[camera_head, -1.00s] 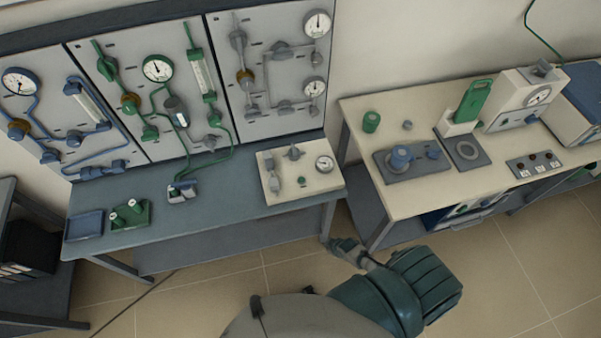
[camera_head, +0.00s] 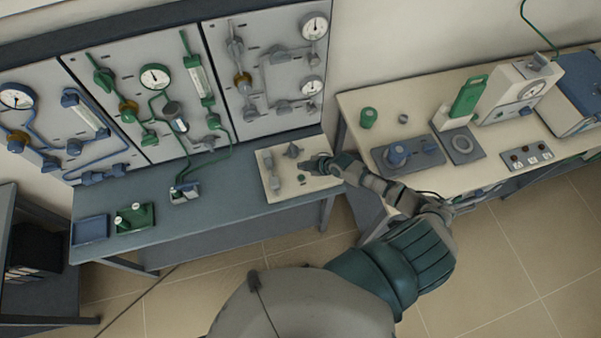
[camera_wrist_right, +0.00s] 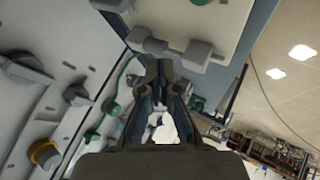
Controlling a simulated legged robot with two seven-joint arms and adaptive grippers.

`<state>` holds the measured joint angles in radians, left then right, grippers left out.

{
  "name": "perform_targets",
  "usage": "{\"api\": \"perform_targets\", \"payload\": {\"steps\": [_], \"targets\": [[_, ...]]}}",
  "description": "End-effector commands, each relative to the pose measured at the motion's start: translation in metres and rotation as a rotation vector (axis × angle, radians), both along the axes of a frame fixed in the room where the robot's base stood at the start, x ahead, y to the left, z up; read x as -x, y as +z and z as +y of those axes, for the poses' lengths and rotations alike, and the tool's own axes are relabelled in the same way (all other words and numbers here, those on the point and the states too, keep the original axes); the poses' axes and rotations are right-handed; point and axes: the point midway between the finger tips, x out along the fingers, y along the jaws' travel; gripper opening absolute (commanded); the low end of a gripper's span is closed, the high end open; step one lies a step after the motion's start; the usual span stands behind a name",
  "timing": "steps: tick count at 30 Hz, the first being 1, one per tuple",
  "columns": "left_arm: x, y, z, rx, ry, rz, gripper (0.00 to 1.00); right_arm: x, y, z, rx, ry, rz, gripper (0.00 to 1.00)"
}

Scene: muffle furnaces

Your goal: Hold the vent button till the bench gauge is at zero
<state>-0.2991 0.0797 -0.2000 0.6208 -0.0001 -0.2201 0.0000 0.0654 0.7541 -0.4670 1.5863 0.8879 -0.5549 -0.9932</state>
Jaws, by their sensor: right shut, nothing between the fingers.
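My right gripper (camera_head: 314,165) is shut and empty over the panel's right side. It hides the panel's round gauge, so I cannot read it. The fingertips are just to the right of and above the green button; I cannot see contact. In the right wrist view, the shut fingers (camera_wrist_right: 160,68) point toward the grey fitting (camera_wrist_right: 170,45) on the cream panel (camera_wrist_right: 240,12). My left gripper is not in view.
The upright wall panels (camera_head: 275,110) carry gauges, valves and tubing behind the bench (camera_head: 230,185). Small blue (camera_head: 90,228) and green (camera_head: 134,217) trays sit at its left end. The right bench (camera_head: 365,100) holds a blue-knobbed device (camera_head: 397,155) near my forearm.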

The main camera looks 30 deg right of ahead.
Motion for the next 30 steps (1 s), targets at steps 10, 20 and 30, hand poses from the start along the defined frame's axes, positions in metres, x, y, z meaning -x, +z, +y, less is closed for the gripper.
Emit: {"api": "perform_targets", "payload": {"steps": [10, 20, 30], "targets": [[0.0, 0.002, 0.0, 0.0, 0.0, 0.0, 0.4, -0.005, 0.013, -0.002, 0.011, 0.027, -0.022, 0.0], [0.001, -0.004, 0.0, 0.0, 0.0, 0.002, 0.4, -0.005, 0.005, -0.002, 0.009, 0.026, -0.02, 0.0], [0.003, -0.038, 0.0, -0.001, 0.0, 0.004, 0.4, -0.005, -0.037, -0.003, 0.009, 0.025, -0.02, 0.0]]}}
